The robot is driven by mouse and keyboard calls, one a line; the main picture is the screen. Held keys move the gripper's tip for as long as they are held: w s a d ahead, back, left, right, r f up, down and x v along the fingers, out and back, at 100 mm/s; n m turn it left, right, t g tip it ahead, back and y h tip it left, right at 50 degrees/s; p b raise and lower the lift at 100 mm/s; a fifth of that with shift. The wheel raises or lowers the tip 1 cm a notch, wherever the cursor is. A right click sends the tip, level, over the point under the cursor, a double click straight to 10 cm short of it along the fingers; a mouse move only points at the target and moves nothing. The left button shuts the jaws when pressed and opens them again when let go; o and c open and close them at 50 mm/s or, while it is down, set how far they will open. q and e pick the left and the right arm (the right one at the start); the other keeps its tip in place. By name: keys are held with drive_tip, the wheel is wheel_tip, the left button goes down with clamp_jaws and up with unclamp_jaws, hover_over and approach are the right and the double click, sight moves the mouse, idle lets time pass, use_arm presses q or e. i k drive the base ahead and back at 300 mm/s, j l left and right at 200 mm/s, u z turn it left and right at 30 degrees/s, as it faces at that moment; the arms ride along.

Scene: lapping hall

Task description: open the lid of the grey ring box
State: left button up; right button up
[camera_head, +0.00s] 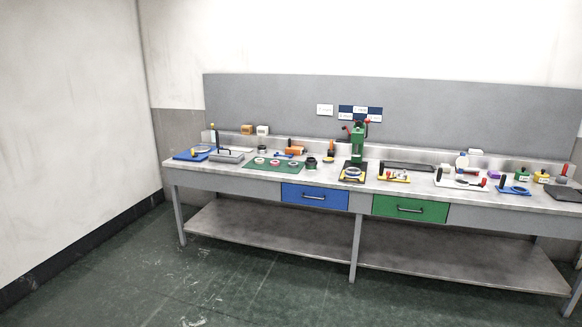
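A workbench (262,172) stands some way off against the far wall. Near its left end sits a low grey box (229,157), which looks like the grey ring box. Its top looks flat, but it is too small to tell clearly whether the lid is shut. A dark upright part rises beside or behind it. Neither of my grippers is in view.
A blue mat (190,155) lies left of the box, a green mat (260,167) with rings to its right. A green press (357,145) stands mid-bench. Blue (314,196) and green (410,208) drawers look shut. The floor (240,285) before the bench is clear.

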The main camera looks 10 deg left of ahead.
sight(223, 152)
drive_tip(key=i+j+u, duration=0.25)
drive_tip(key=i+j, duration=0.15)
drive_tip(key=i+j+u, duration=0.25)
drive_tip(key=i, duration=0.4)
drive_tip(key=i+j+u, duration=0.2)
drive_tip(key=i, duration=0.3)
drive_tip(key=i+u, duration=0.25)
drive_tip(key=i, duration=0.35)
